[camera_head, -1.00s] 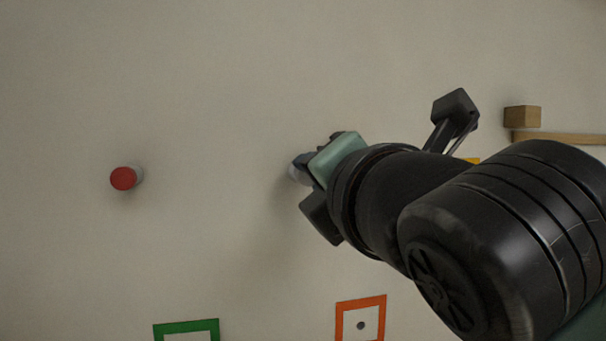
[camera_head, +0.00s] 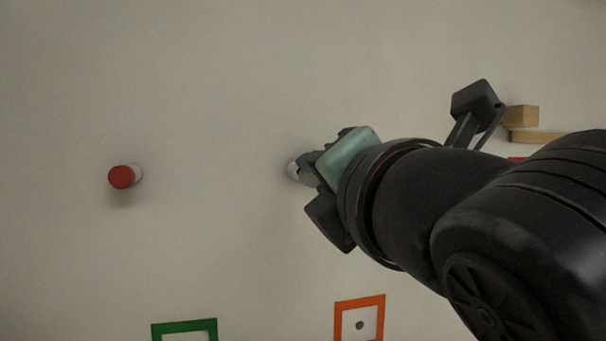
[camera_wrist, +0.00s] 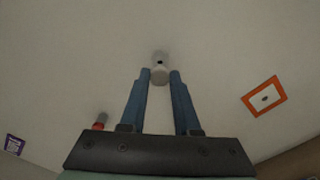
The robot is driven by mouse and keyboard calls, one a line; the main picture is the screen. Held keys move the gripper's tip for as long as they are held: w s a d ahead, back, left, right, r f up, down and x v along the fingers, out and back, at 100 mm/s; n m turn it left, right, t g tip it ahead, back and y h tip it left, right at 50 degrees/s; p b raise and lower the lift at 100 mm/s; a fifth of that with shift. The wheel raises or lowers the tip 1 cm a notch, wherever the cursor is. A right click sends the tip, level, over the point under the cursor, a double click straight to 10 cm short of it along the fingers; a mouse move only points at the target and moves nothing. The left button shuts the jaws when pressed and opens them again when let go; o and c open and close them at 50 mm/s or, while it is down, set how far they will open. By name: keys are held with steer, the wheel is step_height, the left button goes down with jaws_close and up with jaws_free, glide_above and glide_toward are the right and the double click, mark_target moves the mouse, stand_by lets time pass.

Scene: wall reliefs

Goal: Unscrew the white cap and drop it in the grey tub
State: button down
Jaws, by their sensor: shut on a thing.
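My gripper (camera_head: 312,176) is close to the wall in the head view. Its blue fingers show in the wrist view (camera_wrist: 160,77), shut on the white cap (camera_wrist: 159,76), which looks pale grey in the shade. Just beyond the cap, a white stub (camera_head: 292,170) stands out from the wall; it also shows in the wrist view (camera_wrist: 161,57) with a small dark spot near the cap. The cap is in line with the stub; I cannot tell whether they still touch. The grey tub is not in view.
A red-capped white stub (camera_head: 121,177) stands on the wall at the left. A green frame (camera_head: 185,326) and an orange frame (camera_head: 340,320) are lower down. Wooden blocks (camera_head: 522,115) jut out at the upper right. The wall between the stubs is bare.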

steer(key=shift+v, duration=0.85)
steer(key=shift+s, duration=0.2)
steer(key=shift+v, duration=0.85)
steer(key=shift+w, duration=0.1)
